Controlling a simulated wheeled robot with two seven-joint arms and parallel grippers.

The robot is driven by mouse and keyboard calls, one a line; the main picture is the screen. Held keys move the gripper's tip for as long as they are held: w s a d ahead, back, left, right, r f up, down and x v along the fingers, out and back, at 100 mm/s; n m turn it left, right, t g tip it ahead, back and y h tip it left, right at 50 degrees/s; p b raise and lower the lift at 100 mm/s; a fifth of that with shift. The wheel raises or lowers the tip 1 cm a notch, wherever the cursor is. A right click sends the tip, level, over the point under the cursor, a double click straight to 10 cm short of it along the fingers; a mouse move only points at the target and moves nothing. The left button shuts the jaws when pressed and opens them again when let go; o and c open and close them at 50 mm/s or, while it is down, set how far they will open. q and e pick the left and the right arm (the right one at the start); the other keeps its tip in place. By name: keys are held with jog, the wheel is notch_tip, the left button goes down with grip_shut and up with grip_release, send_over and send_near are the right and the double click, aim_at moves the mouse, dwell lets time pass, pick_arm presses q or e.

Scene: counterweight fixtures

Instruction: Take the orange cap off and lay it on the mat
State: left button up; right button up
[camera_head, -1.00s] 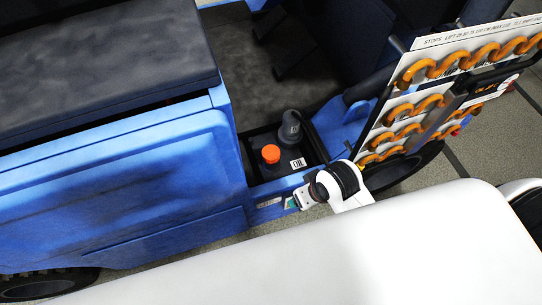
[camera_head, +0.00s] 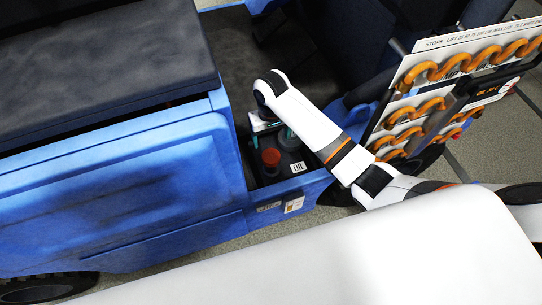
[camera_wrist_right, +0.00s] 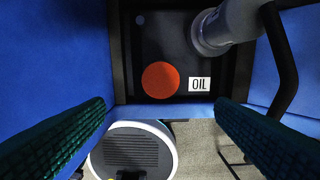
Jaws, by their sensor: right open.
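The orange cap (camera_head: 271,156) sits on a black unit labelled OIL (camera_head: 297,167) in a recess at the blue vehicle's side. It looks red-orange in my arm's shade. In the right wrist view the round cap (camera_wrist_right: 160,79) is seen from above, beside the white OIL label (camera_wrist_right: 200,84). My right gripper (camera_head: 269,138) is above the cap, pointing down. Its two dark green fingers (camera_wrist_right: 162,104) are wide apart and empty, and the cap lies beyond their tips, apart from them. I cannot make out which surface is the mat. My left gripper is out of view.
A grey spout-like part (camera_wrist_right: 213,32) rises close beside the cap, with a black bar (camera_wrist_right: 283,60) to its right. Blue vehicle walls (camera_head: 228,130) border the recess.

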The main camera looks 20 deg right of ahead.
send_over(271, 156)
jog(key=f+b, duration=0.1)
jog(key=f, duration=0.5)
jog(key=shift+s+f, duration=0.1)
jog(key=shift+s, duration=0.1)
jog(key=f, duration=0.3)
jog(key=f+b, duration=0.1)
jog(key=f, duration=0.1)
jog(key=shift+w+f, duration=0.15)
jog(key=shift+w, duration=0.1)
jog(key=c, duration=1.1)
